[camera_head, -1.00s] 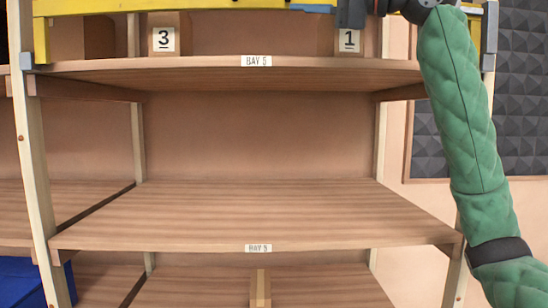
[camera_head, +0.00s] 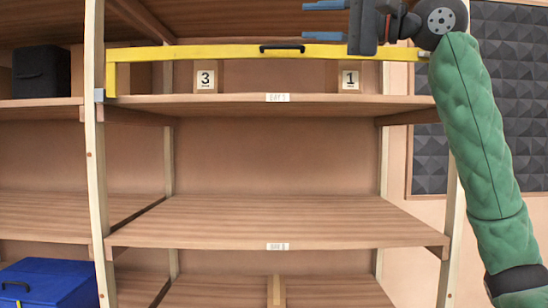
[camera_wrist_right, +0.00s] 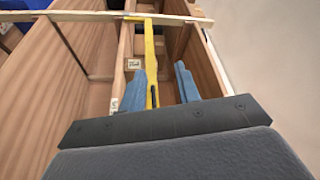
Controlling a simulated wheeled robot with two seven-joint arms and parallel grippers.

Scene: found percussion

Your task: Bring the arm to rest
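My right gripper (camera_head: 325,20) is at the top of the head view, reaching in from the right on a green-sleeved arm. Its two blue fingers are apart, with nothing seen held between them. The lower finger is just above a yellow bar in the picture. The yellow bar (camera_head: 215,53), with a black handle (camera_head: 282,47), spans the shelf bay. In the right wrist view the open fingers (camera_wrist_right: 160,85) show with the yellow bar (camera_wrist_right: 150,50) running beyond them, nearer the left finger; I cannot tell the depth gap. My left gripper is out of view.
Wooden blocks marked 3 (camera_head: 206,78) and 1 (camera_head: 349,78) stand on the upper shelf (camera_head: 250,103). The middle shelf (camera_head: 280,220) is bare. A black bin (camera_head: 41,72) and a blue box (camera_head: 48,283) are at left. Dark foam panelling (camera_head: 510,100) is at right.

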